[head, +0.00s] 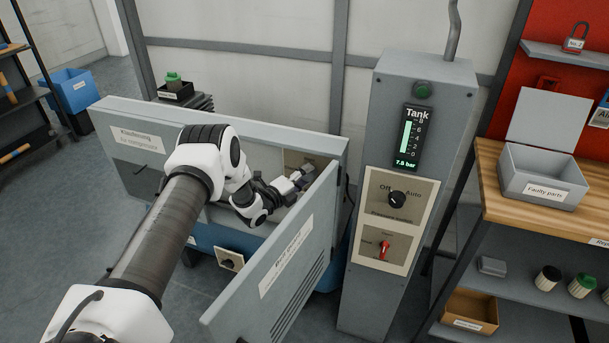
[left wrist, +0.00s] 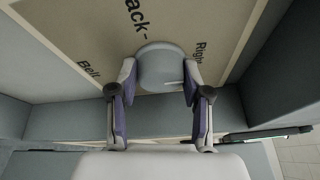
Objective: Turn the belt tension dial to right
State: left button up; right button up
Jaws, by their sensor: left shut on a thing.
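The belt tension dial (left wrist: 160,62) is a round grey knob on a beige plate (left wrist: 85,35) in the left wrist view. The words "Right", "Belt" and part of "Back-" show around it. A small pale mark shows on the knob's lower right in that view; I cannot tell its exact setting. My left gripper (head: 297,181) reaches into the open grey machine cabinet. In the left wrist view its two purple-padded fingers (left wrist: 160,76) are shut on the dial, one at each side. In the head view the gripper hides the dial. My right gripper is out of view.
The cabinet's open door (head: 275,265) stands close to the right of my left gripper. A grey column (head: 357,300) with a tank gauge, a black knob and a red switch stands to the right. A workbench (head: 490,195) with a grey bin is at far right.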

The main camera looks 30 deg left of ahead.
pick_arm(q)
jog(key=o, duration=1.2)
jog(key=s, duration=0.4)
jog(key=s+a, duration=0.1)
jog(key=s, duration=0.6)
jog(key=shift+s+a+r, duration=0.1)
jog(key=shift+s+a, duration=0.25)
jog(key=shift+s, duration=0.05)
